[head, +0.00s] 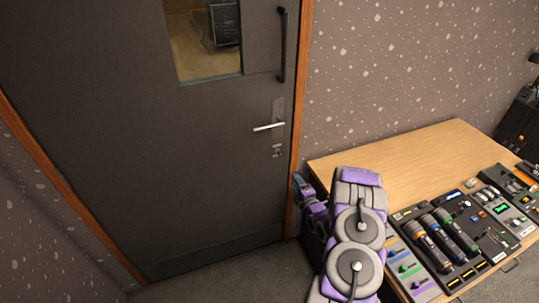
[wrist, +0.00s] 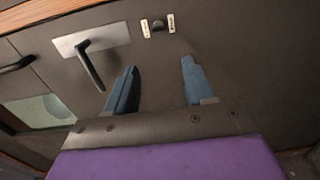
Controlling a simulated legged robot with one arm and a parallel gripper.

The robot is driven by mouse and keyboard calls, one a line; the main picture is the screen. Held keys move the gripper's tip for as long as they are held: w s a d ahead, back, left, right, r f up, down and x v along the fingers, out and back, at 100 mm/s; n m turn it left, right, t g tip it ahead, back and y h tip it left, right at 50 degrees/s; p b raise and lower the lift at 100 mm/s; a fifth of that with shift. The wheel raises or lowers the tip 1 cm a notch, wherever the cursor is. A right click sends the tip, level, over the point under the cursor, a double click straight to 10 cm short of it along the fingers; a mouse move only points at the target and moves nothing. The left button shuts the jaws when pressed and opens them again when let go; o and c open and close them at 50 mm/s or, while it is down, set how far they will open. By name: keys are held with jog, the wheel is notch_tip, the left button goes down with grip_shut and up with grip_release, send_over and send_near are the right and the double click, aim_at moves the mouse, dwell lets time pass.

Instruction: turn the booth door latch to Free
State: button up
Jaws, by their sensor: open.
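The grey booth door (head: 130,130) stands shut in its wooden frame in the head view. A small latch (head: 277,151) sits below the lever handle (head: 270,126). In the wrist view the latch (wrist: 159,26) is a dark knob between two small white labels, too small to read. The lever handle (wrist: 90,62) on its metal plate is to the left of it. My gripper (wrist: 158,75) is open and empty, its two blue fingers pointing at the door below the latch in the picture, apart from it. In the head view my arm partly hides my gripper (head: 303,188).
A wooden table (head: 420,155) stands right of the door, carrying microphones (head: 435,243) and fader panels (head: 505,208). A vertical pull bar (head: 282,45) and a window (head: 205,45) are higher on the door. Carpet in front of the door is clear.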

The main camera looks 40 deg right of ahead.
aim_at(279, 153)
jog(key=b+x, duration=0.2)
jog(key=x, duration=1.5)
jog(key=shift+d+b, duration=0.25)
jog(key=shift+b, duration=0.1)
jog(key=shift+w, duration=0.1)
grip_shut()
